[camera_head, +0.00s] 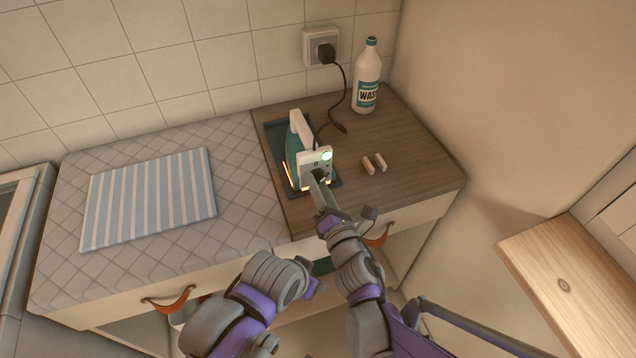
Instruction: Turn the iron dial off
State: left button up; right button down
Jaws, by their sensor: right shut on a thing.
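The iron (299,131) stands upright on a dark blue tray (274,131) on the brown wooden countertop. It has a white handle and a teal body, and an orange glow shows along its lower edges. Its pale rear panel (309,160) faces me, with a bright light lit at its upper right. My right gripper (318,177) reaches up to this panel from below and is shut on the dial, which its fingers mostly hide. The dial's setting cannot be read.
A black cord runs from a wall socket (321,46) to the iron. A white wash bottle (367,78) stands behind right. Two small pale blocks (374,164) lie right of the iron. A wooden surface (570,275) is at the right.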

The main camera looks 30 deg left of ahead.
jog(key=n, duration=0.2)
jog(key=n+p, duration=0.1)
jog(key=n, duration=0.1)
jog(key=shift+w+d+f+n, duration=0.1)
jog(key=shift+w+n, duration=0.05)
jog(key=shift+n, duration=0.15)
jog(key=n+p, duration=0.1)
jog(key=n, duration=0.3)
jog(key=shift+w+d+n, duration=0.1)
jog(key=shift+n, duration=0.3)
jog(key=c, duration=0.9)
grip_release()
jog(key=shift+o, duration=0.2)
jog(key=shift+d, duration=0.1)
jog(key=v, duration=1)
jog(key=shift+s+d+b, duration=0.2)
jog(key=shift+s+b, duration=0.1)
jog(key=shift+b, duration=0.15)
